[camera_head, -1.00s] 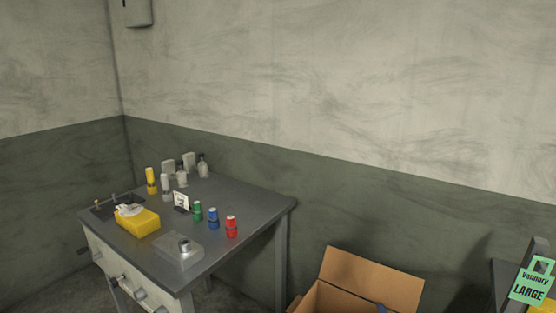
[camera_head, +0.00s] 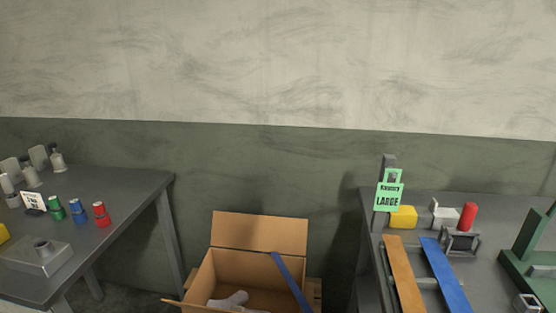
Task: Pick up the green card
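The green card (camera_head: 389,192) hangs on a grey post (camera_head: 388,162) at the left back corner of the right-hand table. It is light green with a cut-out at its top and dark print that includes the word "LARGE". It faces me and hangs upright. Neither of my grippers shows in the head view.
The right table (camera_head: 468,277) holds a yellow block (camera_head: 404,217), a red cylinder (camera_head: 467,217), an orange strip (camera_head: 403,278) and a blue strip (camera_head: 444,270). An open cardboard box (camera_head: 258,232) stands between it and the left table (camera_head: 130,192), which carries several small items.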

